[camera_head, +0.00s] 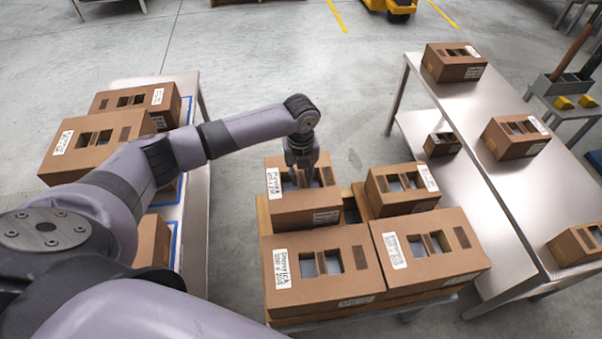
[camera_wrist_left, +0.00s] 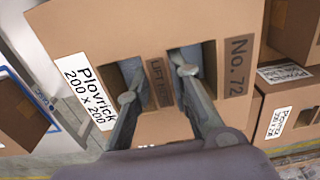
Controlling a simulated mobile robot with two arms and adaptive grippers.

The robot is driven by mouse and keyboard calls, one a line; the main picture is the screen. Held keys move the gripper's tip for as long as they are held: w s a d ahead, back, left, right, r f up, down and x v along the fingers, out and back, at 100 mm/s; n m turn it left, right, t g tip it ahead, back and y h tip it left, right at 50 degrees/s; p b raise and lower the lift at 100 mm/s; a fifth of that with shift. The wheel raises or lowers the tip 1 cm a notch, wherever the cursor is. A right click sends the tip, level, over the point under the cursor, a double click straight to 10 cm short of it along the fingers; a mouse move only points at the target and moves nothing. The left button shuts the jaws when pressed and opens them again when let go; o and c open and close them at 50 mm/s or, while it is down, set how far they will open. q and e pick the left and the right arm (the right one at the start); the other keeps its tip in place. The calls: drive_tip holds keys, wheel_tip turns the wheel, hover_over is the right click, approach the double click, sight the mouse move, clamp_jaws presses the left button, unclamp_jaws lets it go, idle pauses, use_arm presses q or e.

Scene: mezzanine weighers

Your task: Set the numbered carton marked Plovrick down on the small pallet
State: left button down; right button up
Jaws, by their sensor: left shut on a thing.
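The carton marked Plovrick (camera_head: 296,208) is brown, with two hand holes and a white label. In the left wrist view the carton (camera_wrist_left: 100,50) reads "Plovrick 200 x 200", "LIFT HERE" and "No. 72". My left gripper (camera_head: 308,180) points down and is shut on it, its fingers (camera_wrist_left: 158,85) in the two hand holes. The carton is at the back left of the small wooden pallet (camera_head: 263,214); I cannot tell whether it touches the pallet. My right gripper is not in view.
On the pallet, a front-left carton (camera_head: 300,289), a front-right carton (camera_head: 445,266) and a smaller back-right carton (camera_head: 400,203) crowd the held one. A steel table (camera_head: 480,110) with cartons stands right; another table (camera_head: 197,215) with cartons stands left.

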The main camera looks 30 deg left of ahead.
use_arm(q)
drive_tip(key=shift+f+b, duration=1.85)
drive_tip(key=shift+f, duration=1.7)
drive_tip(key=shift+f, duration=0.25)
drive_tip(key=c, duration=1.4)
unclamp_jaws()
